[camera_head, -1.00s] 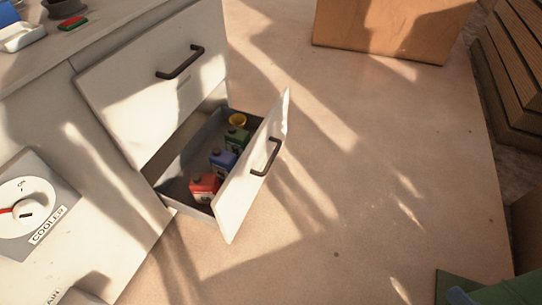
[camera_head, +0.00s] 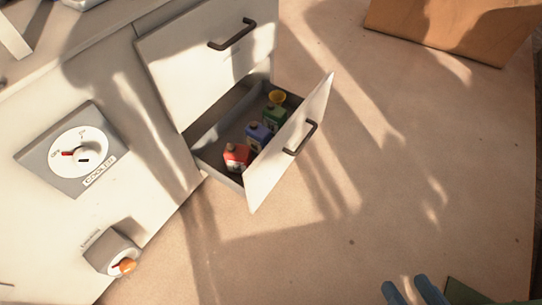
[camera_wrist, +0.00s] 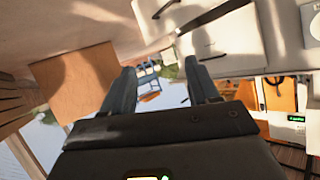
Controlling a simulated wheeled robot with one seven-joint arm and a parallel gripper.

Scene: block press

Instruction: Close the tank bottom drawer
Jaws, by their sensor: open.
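The bottom drawer (camera_head: 290,148) of the white cabinet stands pulled out in the head view, with a dark handle (camera_head: 300,138) on its front panel. My gripper (camera_head: 408,288) shows at the lower right edge of the head view, apart from the drawer, over the floor. In the wrist view its two blue-grey fingers (camera_wrist: 159,84) are spread apart with nothing held between them.
The upper drawer (camera_head: 205,65) is shut. A cooler dial (camera_head: 80,150) and a small box with an orange knob (camera_head: 114,254) are on the cabinet's left side. A cardboard box (camera_head: 455,25) stands at the back right. The floor right of the drawer is clear.

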